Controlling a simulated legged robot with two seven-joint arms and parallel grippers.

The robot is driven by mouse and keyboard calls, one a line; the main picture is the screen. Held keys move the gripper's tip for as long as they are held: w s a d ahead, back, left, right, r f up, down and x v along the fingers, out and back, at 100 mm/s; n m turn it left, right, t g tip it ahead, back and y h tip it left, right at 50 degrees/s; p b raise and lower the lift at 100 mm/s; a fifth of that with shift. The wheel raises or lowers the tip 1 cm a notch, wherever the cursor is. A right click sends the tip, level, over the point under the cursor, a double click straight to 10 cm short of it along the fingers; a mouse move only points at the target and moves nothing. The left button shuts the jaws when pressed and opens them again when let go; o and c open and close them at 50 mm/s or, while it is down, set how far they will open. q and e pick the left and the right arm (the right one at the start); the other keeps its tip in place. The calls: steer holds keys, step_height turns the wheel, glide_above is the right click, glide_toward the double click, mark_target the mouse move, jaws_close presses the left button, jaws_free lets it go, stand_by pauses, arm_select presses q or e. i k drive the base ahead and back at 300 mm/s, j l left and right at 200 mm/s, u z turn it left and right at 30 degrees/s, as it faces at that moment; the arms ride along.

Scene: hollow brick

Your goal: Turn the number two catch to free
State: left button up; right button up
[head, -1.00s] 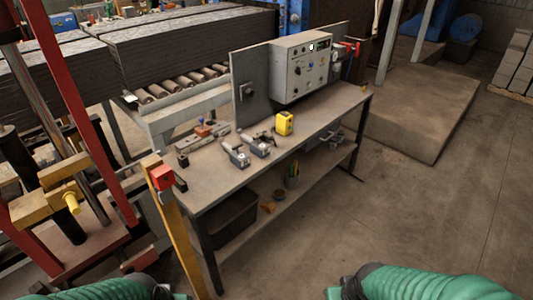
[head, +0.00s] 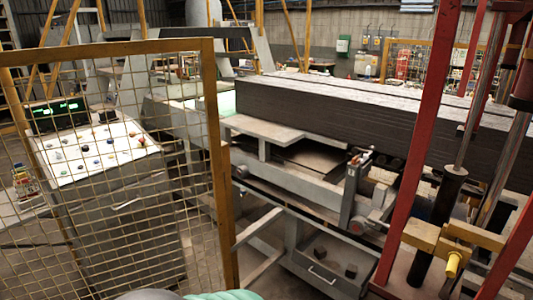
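I cannot pick out a catch marked number two in the head view. A grey upright bracket (head: 350,195) with a round grey part at its foot stands on the side of the conveyor frame, right of the middle. No number can be read on it. A yellow block fitting (head: 452,240) sits on the red-framed machine at the right. Neither gripper is in view. Only a grey and green piece of my own arm shows at the bottom edge, left of the middle.
A yellow-framed mesh guard (head: 222,170) stands at the left, in front of a control desk (head: 100,150) with several buttons and a green-lit display. Dark stacked boards (head: 330,115) lie on the conveyor behind. Red posts (head: 432,110) close off the right. A grey drawer (head: 325,270) sits below the conveyor.

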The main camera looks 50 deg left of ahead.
mark_target(355, 160)
steer(key=u, duration=0.85)
steer(key=i+j+u, duration=0.25)
steer(key=i+u, duration=0.25)
steer(key=i+l, duration=0.05)
steer(key=i, duration=0.05)
